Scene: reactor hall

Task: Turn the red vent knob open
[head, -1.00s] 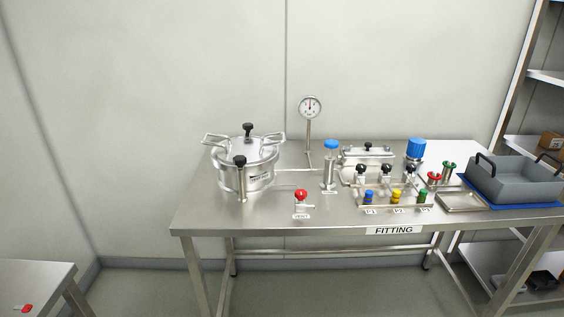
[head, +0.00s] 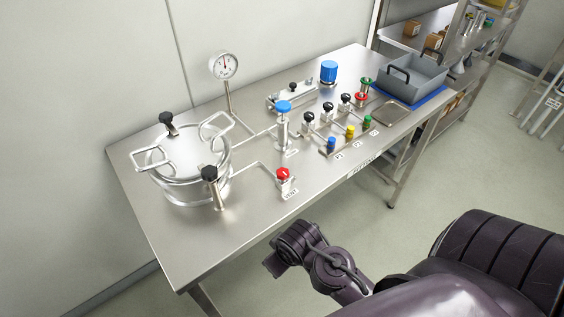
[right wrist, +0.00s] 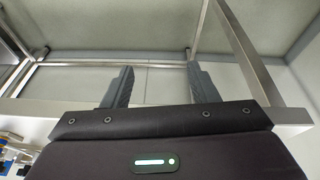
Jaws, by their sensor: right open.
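The red vent knob (head: 283,174) sits on a small valve post near the front edge of the steel table, with a label at its foot. My right gripper (right wrist: 158,88) is open and empty in the right wrist view, with its two dark fingers apart. In the head view my right arm comes in from the lower right, and its dark wrist end is in front of the table, below the knob in the picture and apart from it. The knob does not show in the right wrist view. My left gripper is out of view.
A steel pot (head: 188,172) with clamp handles stands left of the knob. A gauge (head: 224,66), a blue-topped valve (head: 283,108) and several coloured valves stand behind and right. A grey bin (head: 411,76) is at the far end. The table's front corner (head: 180,288) is bare.

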